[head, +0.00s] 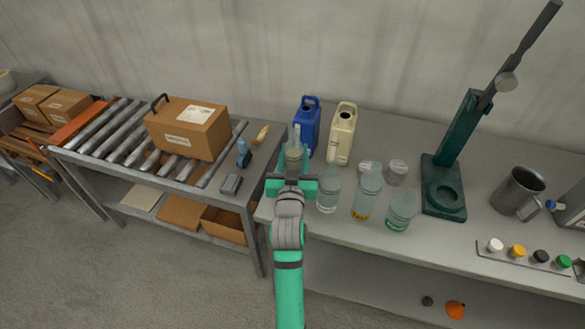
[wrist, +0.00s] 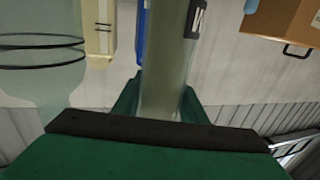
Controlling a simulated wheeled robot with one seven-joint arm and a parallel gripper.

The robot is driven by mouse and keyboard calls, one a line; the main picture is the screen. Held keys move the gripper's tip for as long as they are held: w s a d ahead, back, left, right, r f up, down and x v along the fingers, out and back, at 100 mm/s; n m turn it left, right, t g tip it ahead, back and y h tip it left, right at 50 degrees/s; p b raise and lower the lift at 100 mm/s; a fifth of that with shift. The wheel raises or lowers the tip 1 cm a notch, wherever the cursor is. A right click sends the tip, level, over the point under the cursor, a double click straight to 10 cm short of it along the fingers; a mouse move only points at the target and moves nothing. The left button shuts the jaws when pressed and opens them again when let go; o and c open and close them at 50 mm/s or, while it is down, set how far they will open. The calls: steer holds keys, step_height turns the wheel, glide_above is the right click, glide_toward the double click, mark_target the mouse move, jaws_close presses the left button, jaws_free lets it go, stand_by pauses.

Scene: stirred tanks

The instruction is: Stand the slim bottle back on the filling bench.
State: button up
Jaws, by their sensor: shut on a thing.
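My gripper (head: 291,176) is shut on the slim bottle (head: 294,153), a narrow clear bottle with a pale greenish content. The bottle is roughly upright at the left end of the grey filling bench (head: 408,142). My gripper hides its base in the head view, so I cannot tell whether it touches the bench top. In the wrist view the slim bottle (wrist: 168,60) runs between the green fingers, with a dark label near the top.
A blue jug (head: 307,124) and a cream jug (head: 341,135) stand behind the bottle. Wider clear bottles (head: 328,192) stand close on its right. A green press (head: 444,185) stands farther right. A roller conveyor (head: 125,140) carrying a carton (head: 187,130) is on the left.

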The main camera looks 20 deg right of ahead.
steer(key=shift+f, duration=2.4)
steer(key=shift+d+f, duration=0.1)
steer(key=o, duration=1.4)
steer(key=shift+c, duration=0.2)
